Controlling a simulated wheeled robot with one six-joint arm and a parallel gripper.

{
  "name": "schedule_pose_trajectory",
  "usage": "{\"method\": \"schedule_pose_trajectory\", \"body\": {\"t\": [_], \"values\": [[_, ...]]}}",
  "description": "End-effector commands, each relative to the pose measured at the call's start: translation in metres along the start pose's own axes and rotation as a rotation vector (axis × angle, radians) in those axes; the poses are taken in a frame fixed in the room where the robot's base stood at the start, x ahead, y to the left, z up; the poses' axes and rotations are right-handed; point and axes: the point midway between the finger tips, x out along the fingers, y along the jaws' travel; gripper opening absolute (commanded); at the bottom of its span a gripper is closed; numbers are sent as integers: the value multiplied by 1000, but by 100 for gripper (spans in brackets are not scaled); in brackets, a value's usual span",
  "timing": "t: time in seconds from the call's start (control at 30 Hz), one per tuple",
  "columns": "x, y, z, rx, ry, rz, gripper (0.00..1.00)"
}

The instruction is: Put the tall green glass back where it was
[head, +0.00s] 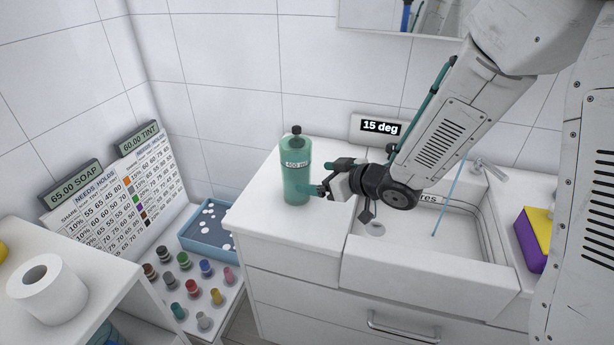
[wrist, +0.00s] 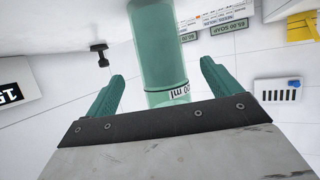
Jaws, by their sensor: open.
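A tall green glass (head: 297,175), a cylinder with a white "400 ml" label, stands upright on the white counter left of the sink. My gripper (head: 318,184) is at its right side, low on the body. In the wrist view the glass (wrist: 157,50) rises between and beyond the two green fingers (wrist: 163,85), which are spread with a gap on each side. The gripper is open and not closed on the glass. Whether a finger touches it I cannot tell. The glass's far end is cut off in the wrist view.
The white sink (head: 430,250) is right of the glass, with a "15 deg" display (head: 380,127) behind. A black peg (head: 296,130) shows above the glass. A blue tray (head: 210,235) and several small colored bottles (head: 190,285) are lower left. Counter around the glass is clear.

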Motion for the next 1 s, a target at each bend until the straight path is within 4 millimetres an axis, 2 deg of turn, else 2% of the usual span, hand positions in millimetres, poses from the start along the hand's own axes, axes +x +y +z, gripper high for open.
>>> {"method": "schedule_pose_trajectory", "body": {"t": [0.1,0.3,0.63,0.77,0.87,0.97,1.0], "values": [[-27,1,-1,-1,2,4,89],[-55,1,-1,-1,2,2,89],[-65,1,-1,-2,-3,7,89],[-76,20,-6,-18,-55,105,89],[-103,48,-12,-21,-152,267,89],[-148,73,-16,20,-284,453,89],[-169,79,-16,51,-339,518,89]]}}
